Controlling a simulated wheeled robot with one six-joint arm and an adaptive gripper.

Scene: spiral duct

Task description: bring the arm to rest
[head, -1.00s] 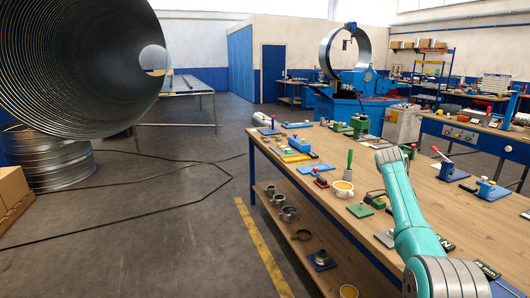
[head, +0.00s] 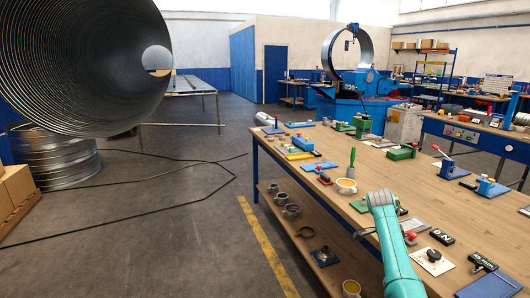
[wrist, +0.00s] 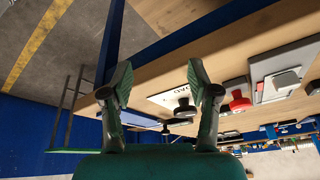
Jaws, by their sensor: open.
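My gripper (wrist: 157,85) shows in the wrist view with its two fingers spread wide apart. Nothing is between the fingers. The wooden workbench (wrist: 165,55) lies beyond them, tilted in that view. In the head view my teal arm (head: 391,240) reaches up from the bottom edge in front of the workbench (head: 330,210). I cannot make out the fingers in the head view. Whether the gripper touches the bench cannot be told.
A red-knobbed device (wrist: 238,101) is beyond the fingers. A big spiral duct (head: 80,70) hangs at left. The floor (head: 190,225) left of the bench is mostly clear, with cables.

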